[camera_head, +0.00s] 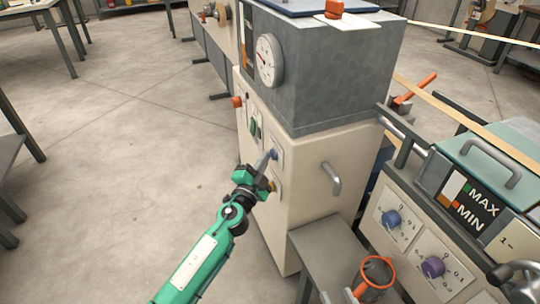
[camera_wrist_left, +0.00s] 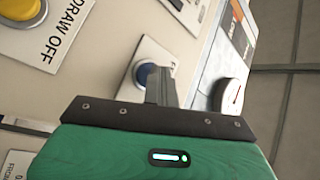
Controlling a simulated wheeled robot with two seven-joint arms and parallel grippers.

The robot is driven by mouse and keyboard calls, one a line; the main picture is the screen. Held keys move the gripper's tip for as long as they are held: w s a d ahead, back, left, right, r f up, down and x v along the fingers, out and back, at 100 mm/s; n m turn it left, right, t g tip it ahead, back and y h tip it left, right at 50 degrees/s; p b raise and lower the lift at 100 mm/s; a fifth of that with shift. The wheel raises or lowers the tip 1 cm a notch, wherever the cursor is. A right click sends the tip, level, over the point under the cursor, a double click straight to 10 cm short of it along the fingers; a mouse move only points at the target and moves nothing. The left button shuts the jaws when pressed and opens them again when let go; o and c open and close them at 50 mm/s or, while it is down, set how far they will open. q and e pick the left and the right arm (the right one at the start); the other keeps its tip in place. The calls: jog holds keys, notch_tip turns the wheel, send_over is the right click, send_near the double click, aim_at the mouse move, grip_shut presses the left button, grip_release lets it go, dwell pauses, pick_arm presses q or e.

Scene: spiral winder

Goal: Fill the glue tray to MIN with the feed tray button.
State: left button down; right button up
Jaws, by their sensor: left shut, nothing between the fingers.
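My left gripper (camera_head: 265,160) is shut and empty at the front panel of the cream cabinet, its fingertips at a blue button (camera_head: 274,154). In the left wrist view the blue button (camera_wrist_left: 146,74) sits on a white plate, partly covered by the shut fingers (camera_wrist_left: 160,85). I cannot tell whether they touch it, and its label is not readable. A level gauge (camera_head: 466,203) marked MAX and MIN is on the machine at the right, by a green lid with a handle (camera_head: 490,160). Its exact level is too small to tell. My right gripper is not in view.
A green button (camera_head: 254,127) and an orange-red knob (camera_head: 237,102) are higher on the panel. A yellow button (camera_wrist_left: 22,8) labelled DRAW OFF is close by. A round dial (camera_head: 269,60) and a cabinet handle (camera_head: 331,179) stick out. Floor at the left is clear.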

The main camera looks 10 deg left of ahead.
pick_arm(q)
jog(key=shift+a, duration=0.1)
dwell(0.7)
jog(key=shift+s+a, duration=0.5)
jog(key=shift+a, duration=0.1)
jog(key=s+a, duration=0.1)
jog(key=a, duration=0.1)
jog(key=s+a, duration=0.1)
jog(key=a, duration=0.1)
jog(key=shift+s, duration=0.35)
jog(key=shift+a, duration=0.1)
dwell(1.2)
